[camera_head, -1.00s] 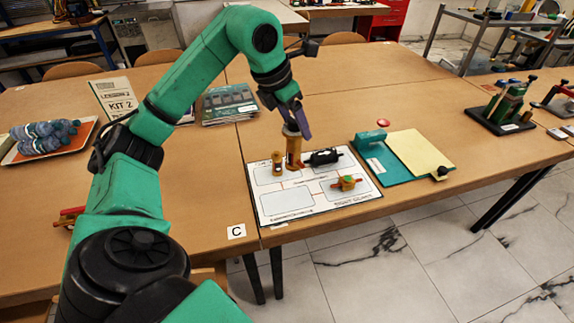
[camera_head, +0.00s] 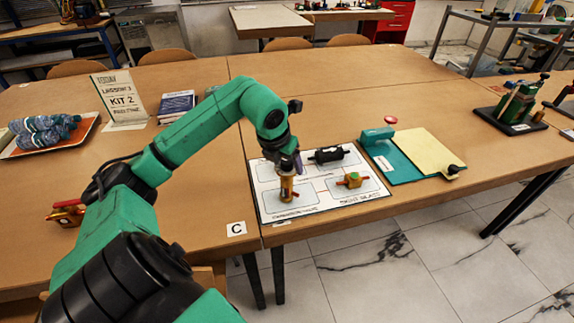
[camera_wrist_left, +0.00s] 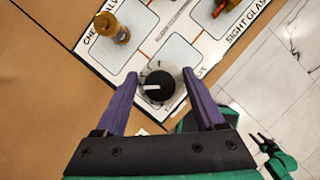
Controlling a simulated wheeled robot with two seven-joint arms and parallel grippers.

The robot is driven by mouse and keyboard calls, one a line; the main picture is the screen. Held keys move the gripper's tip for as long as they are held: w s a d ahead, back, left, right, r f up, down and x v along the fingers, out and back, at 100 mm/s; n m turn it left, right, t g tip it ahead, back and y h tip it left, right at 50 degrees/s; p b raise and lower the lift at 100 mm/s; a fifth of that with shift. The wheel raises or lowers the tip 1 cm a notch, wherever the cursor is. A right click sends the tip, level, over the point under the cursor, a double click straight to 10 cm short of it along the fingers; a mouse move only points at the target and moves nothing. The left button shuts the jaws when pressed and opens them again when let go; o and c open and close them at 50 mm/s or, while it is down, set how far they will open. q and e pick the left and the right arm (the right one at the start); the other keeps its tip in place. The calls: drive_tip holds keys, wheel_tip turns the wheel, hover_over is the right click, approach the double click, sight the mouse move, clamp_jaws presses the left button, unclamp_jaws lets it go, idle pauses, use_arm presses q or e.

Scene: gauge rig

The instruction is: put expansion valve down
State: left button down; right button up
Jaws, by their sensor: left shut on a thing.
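My left gripper (camera_head: 287,172) points down over the near left of the white layout board (camera_head: 330,205). It is shut on the expansion valve (camera_head: 287,190), a brass body with a dark round knob. In the left wrist view the knob (camera_wrist_left: 157,86) is between the purple fingers (camera_wrist_left: 160,80). The valve is upright over the near-left outline; I cannot tell whether its base touches the board. Another brass piece (camera_wrist_left: 113,30) stands by the "CHECK VALVE" label and is hidden in the head view. My right gripper (camera_wrist_left: 267,142) shows small in the wrist view, open and empty.
A black cylindrical part (camera_head: 328,155) and a brass, red and green part (camera_head: 350,180) are on the board. The table's near edge is close.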

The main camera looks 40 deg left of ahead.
use_arm(q)
drive_tip(key=shift+f, duration=0.2)
drive_tip(key=shift+c, duration=2)
unclamp_jaws()
drive_tip(key=shift+f, duration=0.15)
drive_tip(key=o, duration=0.4)
drive_tip(key=shift+r, duration=0.2)
drive_tip(key=v, duration=1.2)
drive_tip(key=shift+f, duration=0.1)
